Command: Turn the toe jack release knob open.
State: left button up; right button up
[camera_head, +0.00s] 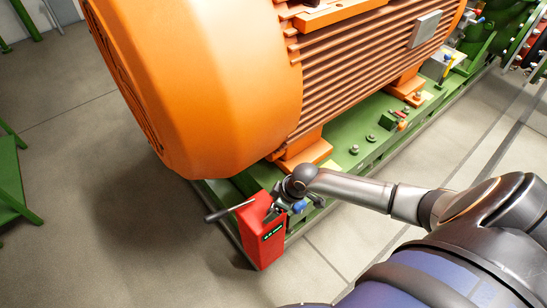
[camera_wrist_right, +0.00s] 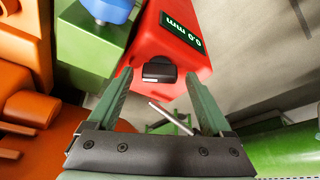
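The red toe jack (camera_head: 262,240) stands at the near end of the green base frame, in front of the orange motor's foot. In the right wrist view, its red body (camera_wrist_right: 185,22) carries a small dark display reading 0.0 mm. The black release knob (camera_wrist_right: 159,72) sits on the red face nearest the wrist camera. My right gripper (camera_wrist_right: 157,78) is open, with its green fingertips spread to either side of the knob and apparently clear of it. In the head view my right gripper (camera_head: 273,209) is at the jack's top and partly hides it; the knob cannot be made out there. My left gripper is not in view.
A grey lever (camera_head: 229,210) sticks out left from the jack; a thin rod (camera_wrist_right: 170,117) also shows between my fingers. The large orange motor (camera_head: 205,85) overhangs close behind. A green base frame (camera_head: 352,133) runs to the right. Floor in front is clear.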

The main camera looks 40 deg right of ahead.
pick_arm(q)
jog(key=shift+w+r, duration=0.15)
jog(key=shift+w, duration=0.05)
pick_arm(e)
jog(key=shift+s+d+r, duration=0.1)
jog(key=shift+r, duration=0.25)
jog(key=p+v, duration=0.1)
jog(key=v, duration=0.3)
jog(key=shift+r+p, duration=0.3)
jog(key=shift+p, duration=0.05)
notch_tip(320, 180, up, 6)
jog(key=p, duration=0.1)
send_over(280, 216)
jog(key=s+d, duration=0.1)
jog(key=s, duration=0.1)
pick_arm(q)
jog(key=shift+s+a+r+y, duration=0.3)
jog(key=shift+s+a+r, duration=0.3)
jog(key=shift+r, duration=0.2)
pick_arm(e)
jog(key=shift+s+d+r, duration=0.15)
jog(key=shift+d+r, duration=0.05)
jog(key=shift+r, duration=0.05)
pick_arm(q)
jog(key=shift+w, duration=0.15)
